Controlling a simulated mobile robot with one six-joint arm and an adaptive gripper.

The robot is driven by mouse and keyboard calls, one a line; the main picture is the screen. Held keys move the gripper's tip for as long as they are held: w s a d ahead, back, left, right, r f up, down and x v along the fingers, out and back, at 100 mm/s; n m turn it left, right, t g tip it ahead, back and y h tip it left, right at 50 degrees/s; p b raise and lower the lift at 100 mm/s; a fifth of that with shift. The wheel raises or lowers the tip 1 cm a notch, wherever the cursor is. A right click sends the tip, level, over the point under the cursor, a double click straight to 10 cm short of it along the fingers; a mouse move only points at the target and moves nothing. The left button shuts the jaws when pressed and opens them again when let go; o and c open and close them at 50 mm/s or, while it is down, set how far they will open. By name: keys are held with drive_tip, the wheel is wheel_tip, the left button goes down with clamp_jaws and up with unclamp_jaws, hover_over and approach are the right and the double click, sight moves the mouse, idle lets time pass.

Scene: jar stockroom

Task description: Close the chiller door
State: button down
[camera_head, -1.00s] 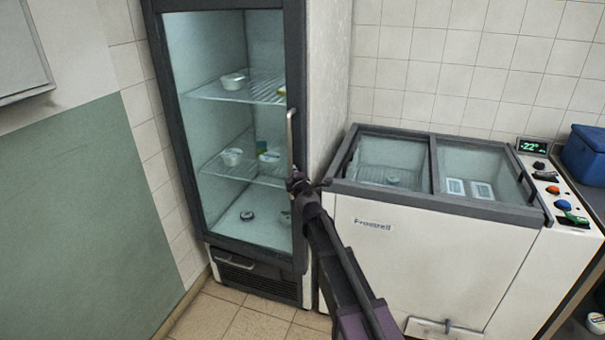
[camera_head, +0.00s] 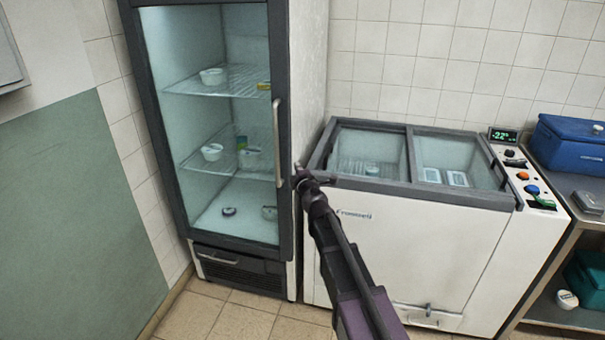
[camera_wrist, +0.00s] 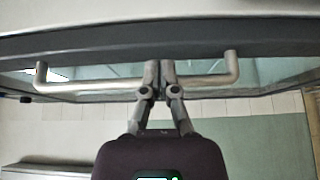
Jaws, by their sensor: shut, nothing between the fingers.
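The chiller (camera_head: 308,110) stands upright at the back left. Its glass door has a dark frame (camera_head: 281,160) and sits against the cabinet, with no clear gap showing. The vertical metal handle (camera_head: 278,145) is on the door's right side; it also spans the wrist view (camera_wrist: 95,86). My gripper (camera_head: 299,172) is shut and empty, just right of the handle's lower part in the head view. In the wrist view, my closed fingertips (camera_wrist: 158,66) overlap the handle bar near its middle. I cannot tell whether they touch the handle or door.
A white chest freezer (camera_head: 400,245) with sliding glass lids stands right of the chiller, close to my arm. A blue box (camera_head: 570,145) sits on a counter at far right. Small tubs (camera_head: 212,77) stand on the chiller shelves. The tiled floor (camera_head: 240,325) in front is clear.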

drive_tip(key=shift+s+d+f+n+y, duration=0.1)
drive_tip(key=shift+s+d+n+y, duration=0.2)
drive_tip(key=shift+s+d, duration=0.55)
drive_tip(key=shift+s+a, duration=0.1)
drive_tip(key=shift+s, duration=0.05)
drive_tip(key=s+d+f+m+g+h, duration=0.35)
drive_tip(key=s+d+m+h, duration=0.2)
drive_tip(key=d+m, duration=0.4)
drive_tip(key=s+d+f+m+g+h, duration=0.2)
drive_tip(key=s+d+f+m+h, duration=0.35)
drive_tip(key=d, duration=0.65)
drive_tip(key=s+d+f+m+g+y, duration=0.1)
drive_tip(key=s+d+f+m+g, duration=0.2)
drive_tip(key=s+f+m+g, duration=0.6)
drive_tip(key=s+a+n+g+y+p, duration=0.1)
drive_tip(key=s+a+n+g+y, duration=0.2)
drive_tip(key=s, duration=0.9)
wheel_tip(320, 180, up, 14)
drive_tip(key=m+p, duration=0.1)
drive_tip(key=p, duration=1.2)
drive_tip(key=shift+w+f+y, duration=0.25)
drive_tip(key=shift+y, duration=0.15)
